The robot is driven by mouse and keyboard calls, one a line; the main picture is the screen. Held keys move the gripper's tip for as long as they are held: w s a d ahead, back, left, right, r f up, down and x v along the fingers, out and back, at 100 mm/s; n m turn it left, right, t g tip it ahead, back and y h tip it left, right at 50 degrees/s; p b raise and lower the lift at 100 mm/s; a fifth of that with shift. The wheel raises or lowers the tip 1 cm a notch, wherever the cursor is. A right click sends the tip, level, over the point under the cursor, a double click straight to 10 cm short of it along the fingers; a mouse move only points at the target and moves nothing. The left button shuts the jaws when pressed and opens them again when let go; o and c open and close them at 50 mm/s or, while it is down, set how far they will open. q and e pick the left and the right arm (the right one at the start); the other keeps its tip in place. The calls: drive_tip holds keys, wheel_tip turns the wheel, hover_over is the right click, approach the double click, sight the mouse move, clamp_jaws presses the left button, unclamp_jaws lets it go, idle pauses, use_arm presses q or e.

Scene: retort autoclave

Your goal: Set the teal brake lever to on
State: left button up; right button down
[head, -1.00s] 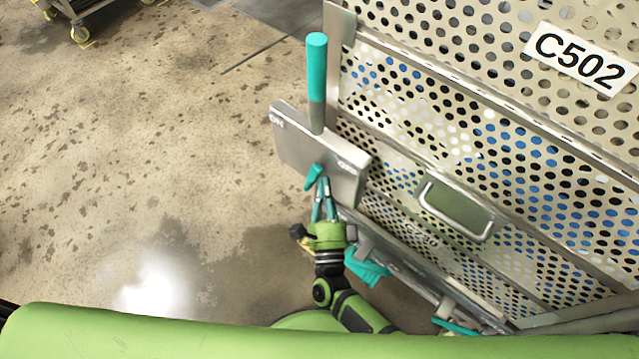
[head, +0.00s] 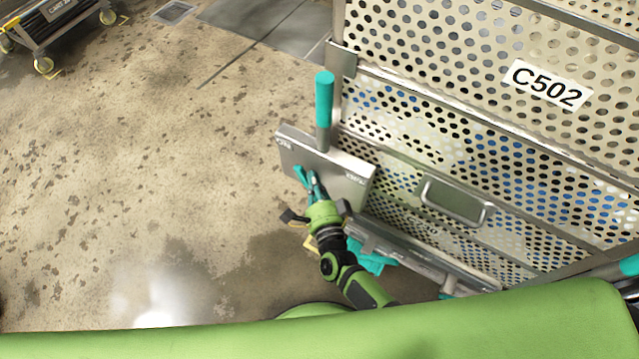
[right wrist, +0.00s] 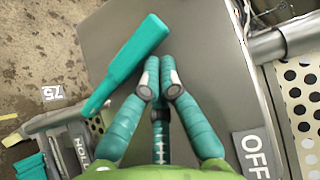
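The teal brake lever (head: 299,173) is on the face of a grey metal box (head: 338,178) at the cart's end, tilted toward the box's left side. In the right wrist view the lever (right wrist: 135,62) runs diagonally, its wide end at upper right. My right gripper (head: 312,185) is at the lever; in the wrist view its fingertips (right wrist: 160,78) are together just right of the lever, with nothing visible between them. Whether they touch it is unclear. An OFF label (right wrist: 255,155) is on the box at right. The head view's left label (head: 283,142) is too small to read. My left gripper is out of view.
The perforated cart marked C502 (head: 545,85) fills the right side. An upright teal-gripped handle (head: 324,100) rises behind the box. Another cart (head: 60,20) stands at far upper left. The floor left of the box is clear.

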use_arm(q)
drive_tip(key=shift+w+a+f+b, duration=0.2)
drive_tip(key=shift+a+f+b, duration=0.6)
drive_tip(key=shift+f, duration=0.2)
use_arm(e)
drive_tip(key=shift+w+a+f, duration=0.1)
drive_tip(key=shift+w+a, duration=0.3)
drive_tip(key=shift+a, duration=0.2)
drive_tip(key=shift+w+a+f, duration=0.1)
drive_tip(key=shift+w+a, duration=0.3)
drive_tip(key=shift+a, duration=0.15)
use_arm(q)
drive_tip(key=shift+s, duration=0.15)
use_arm(e)
drive_tip(key=shift+s, duration=0.1)
